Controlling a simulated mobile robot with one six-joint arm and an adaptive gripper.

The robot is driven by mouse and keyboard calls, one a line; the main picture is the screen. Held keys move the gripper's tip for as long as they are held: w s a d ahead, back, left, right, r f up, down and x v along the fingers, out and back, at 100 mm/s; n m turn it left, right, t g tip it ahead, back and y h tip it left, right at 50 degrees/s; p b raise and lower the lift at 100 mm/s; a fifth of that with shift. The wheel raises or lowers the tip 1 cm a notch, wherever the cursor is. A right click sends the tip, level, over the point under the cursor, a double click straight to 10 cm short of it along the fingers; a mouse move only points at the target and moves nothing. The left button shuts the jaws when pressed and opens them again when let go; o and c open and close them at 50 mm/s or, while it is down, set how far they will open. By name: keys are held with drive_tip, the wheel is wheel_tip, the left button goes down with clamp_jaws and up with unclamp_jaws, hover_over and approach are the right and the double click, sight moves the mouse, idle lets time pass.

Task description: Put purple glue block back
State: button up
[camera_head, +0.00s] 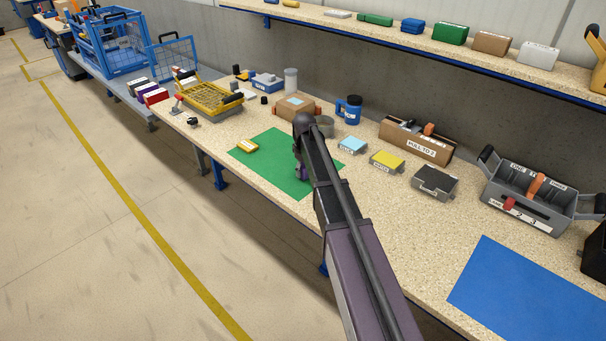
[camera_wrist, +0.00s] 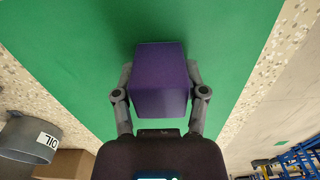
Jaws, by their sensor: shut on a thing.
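The purple glue block (camera_wrist: 160,80) sits between the two fingers of my gripper (camera_wrist: 160,92) in the wrist view, with a finger against each side. My gripper is shut on it over the green mat (camera_wrist: 60,50). In the head view, my arm hides most of my gripper (camera_head: 302,172), and only a small bit of purple shows beside it. The green mat (camera_head: 270,165) lies on the bench. I cannot tell whether the block touches the mat.
A yellow block (camera_head: 247,146) lies on the mat's left part. Light blue (camera_head: 350,145) and yellow (camera_head: 387,161) labelled blocks stand to the right. A grey oil container (camera_wrist: 30,138) is near. A cardboard box (camera_head: 295,107) stands behind. A blue mat (camera_head: 520,290) lies clear at right.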

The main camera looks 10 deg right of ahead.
drive_tip(key=shift+f, duration=0.25)
drive_tip(key=o, duration=1.2)
drive_tip(key=shift+r, duration=0.15)
wheel_tip(320, 180, up, 14)
drive_tip(key=p, duration=1.3)
drive_tip(key=shift+s+d, duration=0.1)
drive_tip(key=shift+f, duration=0.2)
drive_tip(key=s+m, duration=0.2)
drive_tip(key=s, duration=0.7)
drive_tip(key=s+m, duration=0.2)
drive_tip(key=s, duration=0.8)
drive_tip(key=s+m, duration=0.2)
drive_tip(key=s, duration=0.7)
drive_tip(key=shift+s+a+m, duration=0.3)
drive_tip(key=shift+s, duration=0.1)
